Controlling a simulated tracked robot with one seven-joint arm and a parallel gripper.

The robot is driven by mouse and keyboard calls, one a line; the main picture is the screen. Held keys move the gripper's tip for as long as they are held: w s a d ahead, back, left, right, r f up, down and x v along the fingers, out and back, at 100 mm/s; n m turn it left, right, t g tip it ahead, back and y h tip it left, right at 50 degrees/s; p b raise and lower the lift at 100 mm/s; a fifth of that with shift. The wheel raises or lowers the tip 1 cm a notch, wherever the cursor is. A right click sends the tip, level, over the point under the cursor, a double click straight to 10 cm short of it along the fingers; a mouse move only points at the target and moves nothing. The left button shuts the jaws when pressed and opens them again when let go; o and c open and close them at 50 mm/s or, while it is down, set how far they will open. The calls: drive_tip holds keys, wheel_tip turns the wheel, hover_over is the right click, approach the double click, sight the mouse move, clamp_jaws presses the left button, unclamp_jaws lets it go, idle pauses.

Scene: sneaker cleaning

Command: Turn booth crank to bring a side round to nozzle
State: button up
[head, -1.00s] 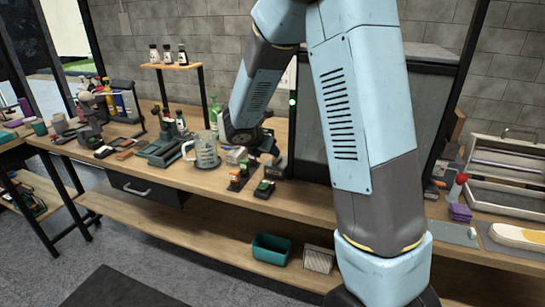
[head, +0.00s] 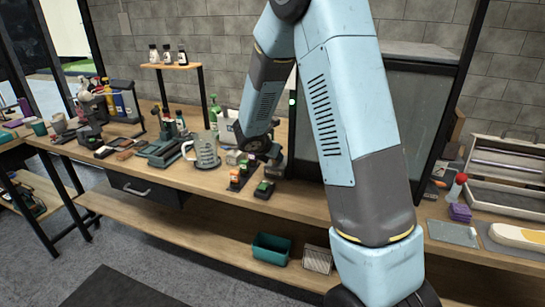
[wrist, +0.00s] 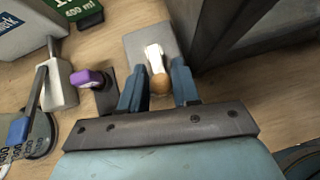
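The crank shows in the wrist view as a white handle with a tan rounded knob (wrist: 157,62) over a grey block. My gripper (wrist: 158,80) is around it, one blue finger on each side. The fingers are apart, and narrow gaps seem to remain beside the knob; firm contact cannot be seen. In the head view my gripper (head: 274,162) is low over the bench beside the left side of the booth (head: 408,115), a dark-framed box with grey panels. My arm hides part of the booth. The crank, nozzle and sneaker cannot be made out there.
Left of my gripper are a measuring jug (head: 205,152) and small orange- and green-topped items (head: 265,188). The wrist view shows a purple-topped item (wrist: 88,79) and a pale box (wrist: 35,25) close left. The dark booth wall (wrist: 225,35) is close right.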

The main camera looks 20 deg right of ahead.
clamp_jaws()
drive_tip(key=shift+a, duration=0.15)
drive_tip(key=m+g, duration=0.1)
drive_tip(key=w+m+g+h, duration=0.1)
drive_tip(key=m, duration=0.1)
drive_tip(key=a+m+g+h, duration=0.1)
drive_tip(key=shift+w+m, duration=0.35)
drive_tip(key=shift+m, duration=0.05)
drive_tip(key=m+g, duration=0.1)
drive_tip(key=w+m+g, duration=0.1)
drive_tip(key=m, duration=0.1)
drive_tip(key=shift+w+a+m+g+h, duration=0.3)
drive_tip(key=shift+g, duration=0.1)
drive_tip(key=w+m+g, duration=0.1)
drive_tip(key=m+g, duration=0.1)
drive_tip(key=w+m+g, duration=0.1)
drive_tip(key=m+g, duration=0.1)
drive_tip(key=m, duration=0.1)
drive_tip(key=shift+w+d+y, duration=0.1)
drive_tip(key=shift+w+y, duration=0.05)
drive_tip(key=shift+y, duration=0.25)
drive_tip(key=shift+w+d+m+g+y, duration=0.1)
drive_tip(key=shift+w+m+g+y, duration=0.3)
drive_tip(key=shift+m, duration=0.35)
drive_tip(key=shift+w+d+m+g+y, duration=0.1)
drive_tip(key=shift+d+m+g+y, duration=0.1)
drive_tip(key=shift+m+g, duration=0.5)
drive_tip(key=shift+w+d+m+g+y, duration=0.1)
drive_tip(key=shift+w+m+g+y, duration=0.15)
drive_tip(key=shift+m, duration=0.6)
